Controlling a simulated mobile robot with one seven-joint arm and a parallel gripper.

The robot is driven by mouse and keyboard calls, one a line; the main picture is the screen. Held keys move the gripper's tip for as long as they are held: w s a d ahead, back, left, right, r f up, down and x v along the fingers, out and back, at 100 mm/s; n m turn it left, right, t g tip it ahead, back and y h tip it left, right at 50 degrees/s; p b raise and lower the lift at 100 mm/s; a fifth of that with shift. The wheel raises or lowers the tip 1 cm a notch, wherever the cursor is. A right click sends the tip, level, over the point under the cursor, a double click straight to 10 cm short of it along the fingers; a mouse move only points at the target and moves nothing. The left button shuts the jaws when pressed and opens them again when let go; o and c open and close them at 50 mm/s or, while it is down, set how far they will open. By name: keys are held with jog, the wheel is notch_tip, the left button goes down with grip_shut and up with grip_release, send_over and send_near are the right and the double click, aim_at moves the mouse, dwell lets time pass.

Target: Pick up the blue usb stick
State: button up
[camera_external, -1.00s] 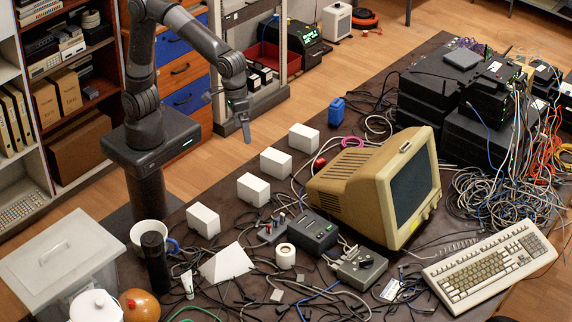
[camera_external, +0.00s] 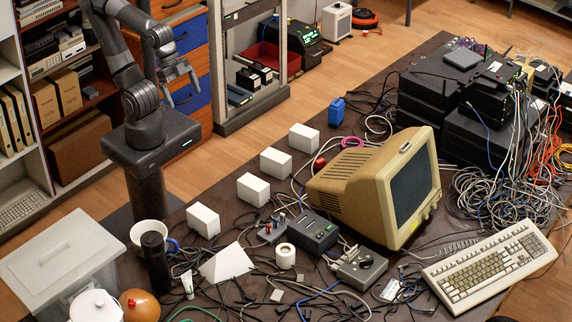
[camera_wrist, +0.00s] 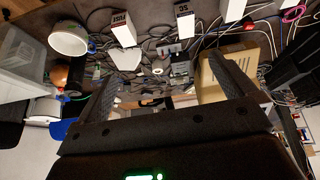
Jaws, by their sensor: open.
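I cannot make out a blue usb stick for certain in either view. A small upright blue object (camera_external: 336,111) stands near the table's back edge in the external view; I cannot tell whether it is the stick. A small grey block with thin upright pieces (camera_external: 272,231) sits mid-table, too small to read. My gripper (camera_external: 181,92) is open and empty, raised beyond the table's back left edge, well left of the blue object. In the wrist view its two fingers (camera_wrist: 165,75) are spread wide with nothing held between them.
Several white boxes, one marked FUSE (camera_wrist: 122,30), stand in a row on the dark table. A beige monitor (camera_external: 342,190), a keyboard (camera_external: 490,268), black network boxes (camera_external: 440,85) and tangled cables fill the right. A mug (camera_external: 148,234) and clear bin (camera_external: 58,255) are left.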

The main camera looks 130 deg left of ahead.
jog(key=shift+s+f+m, duration=0.3)
jog(key=shift+s+f, duration=0.05)
jog(key=shift+s, duration=0.2)
jog(key=shift+c, duration=0.3)
jog(key=c, duration=1.7)
